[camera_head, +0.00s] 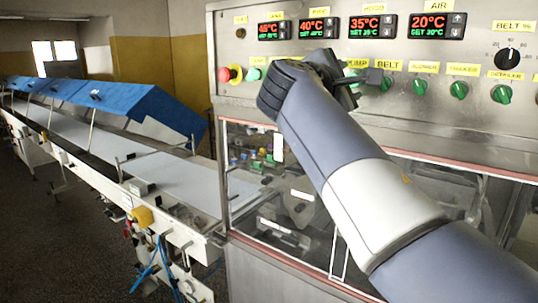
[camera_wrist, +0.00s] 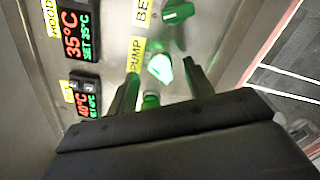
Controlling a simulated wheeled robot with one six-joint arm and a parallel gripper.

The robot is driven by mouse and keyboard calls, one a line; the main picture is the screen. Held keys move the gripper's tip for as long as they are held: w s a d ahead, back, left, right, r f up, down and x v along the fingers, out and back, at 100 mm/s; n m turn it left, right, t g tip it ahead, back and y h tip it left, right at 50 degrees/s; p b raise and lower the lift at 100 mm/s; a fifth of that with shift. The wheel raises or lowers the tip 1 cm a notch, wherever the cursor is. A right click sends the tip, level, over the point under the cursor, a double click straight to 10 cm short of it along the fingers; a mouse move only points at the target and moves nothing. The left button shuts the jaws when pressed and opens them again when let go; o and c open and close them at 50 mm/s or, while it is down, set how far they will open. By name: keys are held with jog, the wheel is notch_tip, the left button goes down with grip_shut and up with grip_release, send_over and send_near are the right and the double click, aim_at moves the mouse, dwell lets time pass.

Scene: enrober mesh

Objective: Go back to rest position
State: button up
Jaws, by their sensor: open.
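My gripper (camera_head: 345,78) is in front of the steel control panel (camera_head: 480,25), below the temperature displays. In the wrist view its two dark fingers (camera_wrist: 163,82) are spread apart, with nothing held between them. A green knob with a bright pale face (camera_wrist: 160,68) shows between and beyond the fingertips, beside the yellow PUMP label (camera_wrist: 135,60). I cannot tell how far the fingertips are from it. In the head view my arm and gripper hide part of the knob row.
Green knobs (camera_head: 459,90) continue to the right, with a black BELT % dial (camera_head: 507,55) above. A red emergency button (camera_head: 223,74) is left of my arm. The glazed enclosure (camera_head: 290,205) lies below the panel. A long conveyor (camera_head: 170,175) with blue covers (camera_head: 150,105) extends left.

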jog(key=b+v, duration=0.1)
jog(key=v, duration=0.6)
jog(key=shift+s+a, duration=0.1)
jog(key=shift+f, duration=0.1)
